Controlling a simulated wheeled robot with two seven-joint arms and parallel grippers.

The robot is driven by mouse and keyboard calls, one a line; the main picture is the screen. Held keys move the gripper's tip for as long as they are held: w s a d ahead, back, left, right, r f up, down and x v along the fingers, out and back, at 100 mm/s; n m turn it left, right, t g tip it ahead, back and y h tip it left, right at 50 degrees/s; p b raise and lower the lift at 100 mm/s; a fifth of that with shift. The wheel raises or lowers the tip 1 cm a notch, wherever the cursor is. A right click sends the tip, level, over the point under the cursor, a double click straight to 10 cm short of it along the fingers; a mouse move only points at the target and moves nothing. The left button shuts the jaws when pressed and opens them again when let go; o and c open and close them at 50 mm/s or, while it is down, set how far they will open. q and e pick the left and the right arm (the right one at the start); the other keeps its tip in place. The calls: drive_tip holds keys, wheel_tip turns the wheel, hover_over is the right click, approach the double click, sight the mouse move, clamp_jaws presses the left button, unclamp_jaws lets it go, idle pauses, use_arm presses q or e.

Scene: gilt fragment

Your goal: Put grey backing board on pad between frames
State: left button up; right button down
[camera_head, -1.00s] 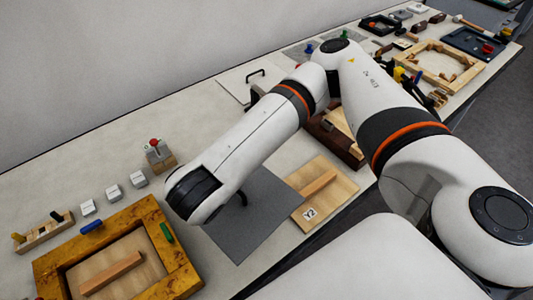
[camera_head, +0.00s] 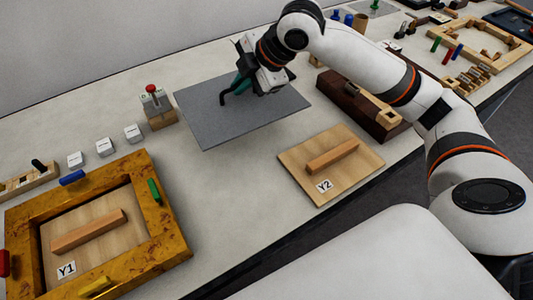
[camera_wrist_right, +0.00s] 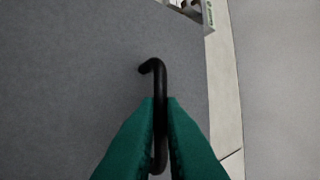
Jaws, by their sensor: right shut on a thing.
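The grey backing board (camera_head: 215,122) hangs in my right gripper (camera_head: 239,86) in the head view, seemingly above the bench behind the Y2 panel (camera_head: 345,177). In the wrist view the teal fingers (camera_wrist_right: 160,112) are shut on the black hooked handle (camera_wrist_right: 154,68) of the board, whose grey face (camera_wrist_right: 60,80) fills the left. The gilt frame (camera_head: 165,235) lies at the lower left around the Y1 panel (camera_head: 65,222). A pale wooden frame (camera_head: 505,40) lies at the upper right. A light grey pad (camera_head: 380,8) partly shows at the top edge. My left gripper is out of view.
A block with a red knob (camera_head: 152,90) stands just left of the board. Small white blocks (camera_head: 104,146) line the bench behind the gilt frame. A dark brown rack (camera_head: 352,100) stands right of the board. Bench between gilt frame and Y2 panel is clear.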

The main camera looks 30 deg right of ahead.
sight(250, 98)
drive_tip(key=shift+w+d+f, duration=0.1)
drive_tip(key=shift+w+d, duration=0.05)
drive_tip(key=shift+d, duration=0.2)
wheel_tip(250, 98, down, 5)
drive_tip(key=shift+d+f+b, duration=0.1)
drive_tip(key=shift+f+b, duration=0.05)
drive_tip(key=shift+b, duration=0.15)
drive_tip(key=shift+f, duration=2.2)
drive_tip(key=c, duration=1.5)
unclamp_jaws()
drive_tip(key=shift+c, duration=0.2)
drive_tip(key=v, duration=1.2)
drive_tip(key=shift+d, duration=0.1)
